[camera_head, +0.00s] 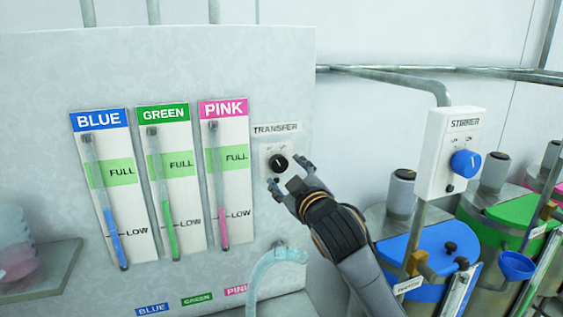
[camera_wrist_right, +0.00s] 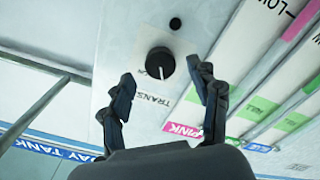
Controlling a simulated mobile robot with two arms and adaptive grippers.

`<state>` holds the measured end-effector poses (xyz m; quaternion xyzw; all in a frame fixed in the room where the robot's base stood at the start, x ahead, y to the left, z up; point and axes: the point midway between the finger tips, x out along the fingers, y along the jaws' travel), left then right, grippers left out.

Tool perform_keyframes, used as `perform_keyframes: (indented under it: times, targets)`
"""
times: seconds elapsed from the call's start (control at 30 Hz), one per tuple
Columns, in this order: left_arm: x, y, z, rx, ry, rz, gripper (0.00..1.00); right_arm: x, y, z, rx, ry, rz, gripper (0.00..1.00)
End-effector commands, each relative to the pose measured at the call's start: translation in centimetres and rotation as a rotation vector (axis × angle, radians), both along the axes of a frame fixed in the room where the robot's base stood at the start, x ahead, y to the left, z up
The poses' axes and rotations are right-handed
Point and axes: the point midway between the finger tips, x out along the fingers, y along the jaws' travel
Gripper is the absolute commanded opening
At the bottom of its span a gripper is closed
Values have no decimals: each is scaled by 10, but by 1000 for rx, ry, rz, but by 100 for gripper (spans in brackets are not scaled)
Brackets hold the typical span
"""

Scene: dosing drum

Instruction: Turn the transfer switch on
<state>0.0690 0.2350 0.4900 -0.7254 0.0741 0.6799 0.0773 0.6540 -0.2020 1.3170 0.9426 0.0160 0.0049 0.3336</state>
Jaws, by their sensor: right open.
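The transfer switch is a black round knob (camera_head: 279,163) on a pale plate under the TRANSFER label (camera_head: 277,128), on the white panel. A pale pointer mark shows on its face. My right gripper (camera_head: 290,174) is open in front of it, to its lower right in the head view. In the right wrist view the knob (camera_wrist_right: 160,62) lies ahead of the two spread fingertips (camera_wrist_right: 161,78), with a visible gap and no clear contact. A small dark dot (camera_wrist_right: 175,23) sits beside the knob. My left gripper is not in view.
Blue, green and pink level gauges (camera_head: 169,180) stand left of the switch. A STIRRER box (camera_head: 447,150) with a blue knob is at right, above blue-lidded (camera_head: 415,255) and green-lidded drums. A pale hose (camera_head: 275,262) curves below the gripper. A shelf (camera_head: 45,270) is at lower left.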

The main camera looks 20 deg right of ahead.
Motion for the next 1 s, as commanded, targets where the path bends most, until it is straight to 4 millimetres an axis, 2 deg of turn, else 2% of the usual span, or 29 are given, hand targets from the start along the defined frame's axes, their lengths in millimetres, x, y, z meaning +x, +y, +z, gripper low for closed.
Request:
perform_keyframes:
  times: [0.1,0.27,0.63,0.9,1.0]
  targets:
    - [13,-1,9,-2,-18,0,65,20,0,2,-1,2,-1,62]
    - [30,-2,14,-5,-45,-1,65,34,1,1,-1,0,0,62]
    - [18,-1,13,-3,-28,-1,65,39,2,0,-1,-1,1,62]
    - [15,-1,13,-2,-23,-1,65,38,1,0,-1,0,0,7]
    - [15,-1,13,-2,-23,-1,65,38,1,0,0,0,0,7]
